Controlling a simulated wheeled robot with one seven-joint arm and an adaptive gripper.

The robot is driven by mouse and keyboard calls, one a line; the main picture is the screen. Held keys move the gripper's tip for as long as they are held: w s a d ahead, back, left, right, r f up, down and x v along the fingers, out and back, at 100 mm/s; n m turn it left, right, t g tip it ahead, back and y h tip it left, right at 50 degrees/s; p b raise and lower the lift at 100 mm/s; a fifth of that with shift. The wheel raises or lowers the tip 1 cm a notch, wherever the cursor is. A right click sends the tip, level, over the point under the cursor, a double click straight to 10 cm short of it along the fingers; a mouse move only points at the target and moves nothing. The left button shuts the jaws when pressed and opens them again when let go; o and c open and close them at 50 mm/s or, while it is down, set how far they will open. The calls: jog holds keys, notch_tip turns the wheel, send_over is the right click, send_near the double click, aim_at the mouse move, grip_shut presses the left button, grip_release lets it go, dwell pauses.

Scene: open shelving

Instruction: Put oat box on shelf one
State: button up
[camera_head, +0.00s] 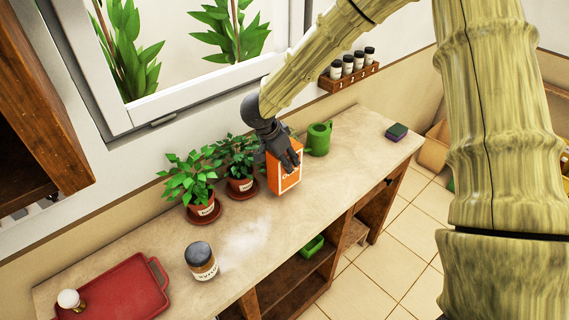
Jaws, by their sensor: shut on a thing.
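The oat box (284,176) is an orange carton with a white label area. It is at the middle of the counter, in front of a potted plant and to the left of the green watering can. My gripper (285,158) reaches down from above and is shut on the top of the box. The box looks upright; I cannot tell whether its bottom touches the counter. Below the counter is open shelving (306,275); no number marking that names shelf one is readable.
Two potted plants (204,207), a jar (201,261), a red tray (122,292), a watering can (318,139) and a sponge (397,131) stand on the counter (345,165). A spice rack (349,77) hangs on the wall. A green container (313,247) sits on a lower shelf.

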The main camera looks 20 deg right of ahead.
jog(key=shift+w+f+p, duration=0.15)
jog(key=shift+f+p, duration=0.3)
jog(key=shift+f, duration=1)
jog(key=shift+r, duration=0.1)
jog(key=o, duration=1.3)
jog(key=shift+o, duration=0.2)
